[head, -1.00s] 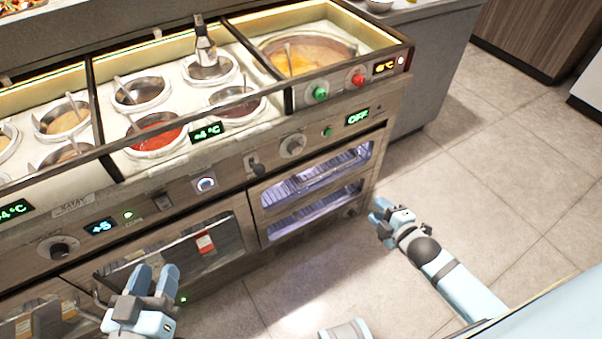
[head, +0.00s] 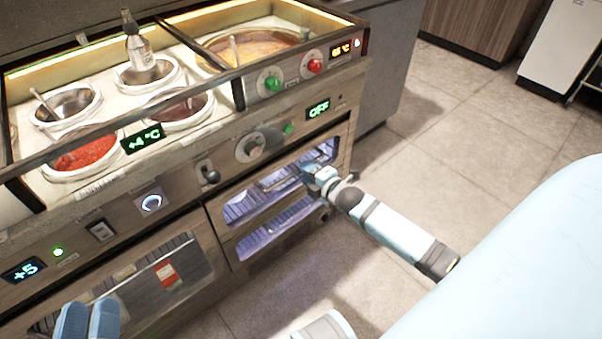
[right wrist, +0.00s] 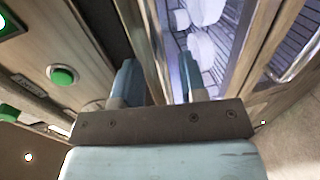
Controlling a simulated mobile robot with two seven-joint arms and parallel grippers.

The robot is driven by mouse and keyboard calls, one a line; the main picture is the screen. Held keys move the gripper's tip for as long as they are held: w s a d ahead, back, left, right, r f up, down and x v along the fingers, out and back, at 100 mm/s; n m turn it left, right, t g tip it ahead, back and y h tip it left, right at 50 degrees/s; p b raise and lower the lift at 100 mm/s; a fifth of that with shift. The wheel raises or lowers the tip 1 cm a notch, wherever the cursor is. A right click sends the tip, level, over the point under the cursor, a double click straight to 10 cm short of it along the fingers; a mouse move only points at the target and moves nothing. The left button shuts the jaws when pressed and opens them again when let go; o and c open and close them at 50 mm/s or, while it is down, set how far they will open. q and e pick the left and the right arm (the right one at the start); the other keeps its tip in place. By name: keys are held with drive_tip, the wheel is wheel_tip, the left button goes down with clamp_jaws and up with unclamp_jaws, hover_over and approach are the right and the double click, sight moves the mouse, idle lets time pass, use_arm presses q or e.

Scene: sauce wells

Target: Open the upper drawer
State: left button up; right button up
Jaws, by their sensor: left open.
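The upper drawer (head: 250,203) is the upper of two lit, glass-fronted compartments at the right end of the counter; it looks closed. It also shows in the right wrist view (right wrist: 232,30), with a wire rack and pale items behind the glass. My right gripper (head: 312,174) is at the right end of the upper drawer's front and hides part of it. In the right wrist view its fingers (right wrist: 158,85) are apart, with a metal edge running between them; I cannot tell whether they touch it. My left gripper (head: 88,318) is open at the lower left, in front of the counter.
The lower lit compartment (head: 275,232) is just below. Left of it is a glass door (head: 140,285) with a red label. Knobs and displays line the panel above, below the sauce wells (head: 85,152). The tiled floor (head: 460,120) to the right is clear.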

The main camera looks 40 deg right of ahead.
use_arm(q)
drive_tip(key=shift+d+f+g+b, duration=0.1)
drive_tip(key=shift+f+g+b, duration=0.35)
drive_tip(key=shift+f, duration=0.4)
use_arm(e)
drive_tip(key=shift+x, duration=1.65)
clamp_jaws()
use_arm(q)
drive_tip(key=shift+r, duration=0.1)
use_arm(e)
drive_tip(key=shift+s, duration=0.1)
